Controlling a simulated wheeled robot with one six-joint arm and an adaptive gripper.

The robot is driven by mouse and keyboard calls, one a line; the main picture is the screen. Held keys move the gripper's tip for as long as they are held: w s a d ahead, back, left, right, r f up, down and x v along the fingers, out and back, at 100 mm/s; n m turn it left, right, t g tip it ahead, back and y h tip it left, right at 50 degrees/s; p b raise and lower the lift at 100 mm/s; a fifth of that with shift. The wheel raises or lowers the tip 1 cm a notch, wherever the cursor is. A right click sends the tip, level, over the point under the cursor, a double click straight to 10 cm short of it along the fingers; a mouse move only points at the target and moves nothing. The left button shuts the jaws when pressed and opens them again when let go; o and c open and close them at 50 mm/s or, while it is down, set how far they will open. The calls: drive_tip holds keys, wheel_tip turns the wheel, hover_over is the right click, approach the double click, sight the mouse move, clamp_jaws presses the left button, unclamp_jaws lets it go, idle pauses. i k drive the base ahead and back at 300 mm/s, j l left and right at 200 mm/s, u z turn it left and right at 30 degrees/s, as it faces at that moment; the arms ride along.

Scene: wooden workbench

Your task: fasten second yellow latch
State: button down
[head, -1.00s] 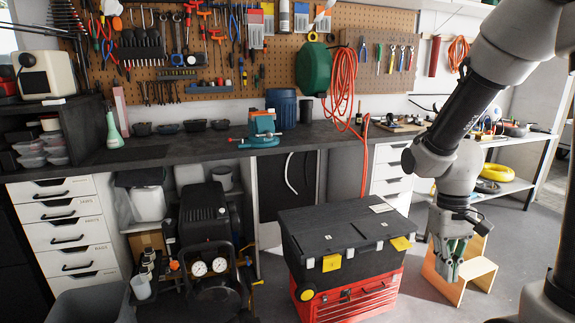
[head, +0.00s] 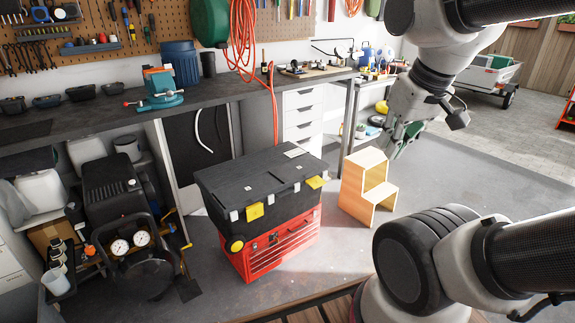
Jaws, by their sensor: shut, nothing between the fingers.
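The black toolbox (head: 250,182) sits on top of a red metal tool chest (head: 275,246) on the floor. Two yellow latches show on its front. The left yellow latch (head: 255,211) lies close to the front face below the lid edge. The right yellow latch (head: 315,182) looks tilted outward, but it is small and I cannot be sure of its angle. My gripper (head: 399,150) is up to the right of the toolbox, in front of the grey floor and above the wooden step stool. It is shut and empty, clear of both latches.
The wooden step stool (head: 366,188) stands right of the toolbox. A compressor (head: 118,205) stands to the left. The workbench (head: 215,98) with a teal vise (head: 160,88) runs behind. Open floor (head: 480,185) lies to the right.

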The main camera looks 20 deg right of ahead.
sight(315, 182)
drive_tip(key=i+l, duration=0.2)
drive_tip(key=i, duration=0.35)
drive_tip(key=i+l, duration=0.2)
drive_tip(key=i, duration=0.4)
drive_tip(key=k+z, duration=0.05)
